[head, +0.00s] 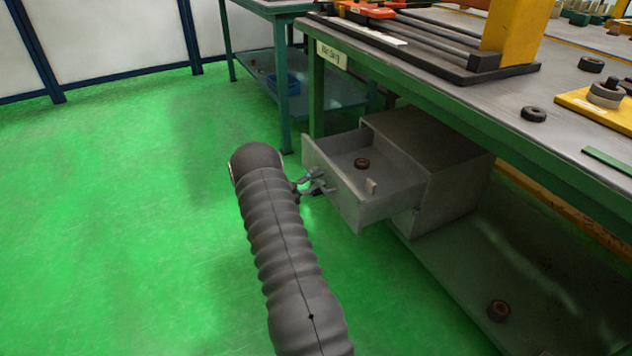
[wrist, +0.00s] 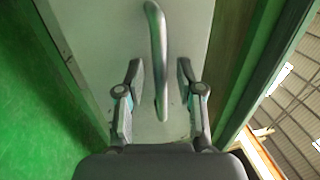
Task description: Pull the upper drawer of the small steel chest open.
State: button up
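The small steel chest (head: 455,175) stands on the lower shelf of the green workbench. Its upper drawer (head: 345,180) is pulled well out to the left, and I see down into it. A small dark brown ring (head: 362,163) and a small pale block (head: 371,186) are in the drawer. My gripper (head: 318,183) is at the drawer front. In the wrist view the drawer's bar handle (wrist: 156,45) passes between my two fingers (wrist: 160,78), with a gap on each side. My gripper is open. The drawer front (wrist: 105,40) is close behind the fingertips.
The workbench top (head: 450,70) overhangs the chest and carries yellow fixtures and dark round parts. Another round part (head: 498,310) lies on the lower shelf (head: 470,270). A second green table (head: 285,80) stands behind. The green floor (head: 130,220) to the left is clear.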

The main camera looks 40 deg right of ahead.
jog(key=v, duration=1.2)
jog(key=shift+w, duration=0.1)
dwell(0.4)
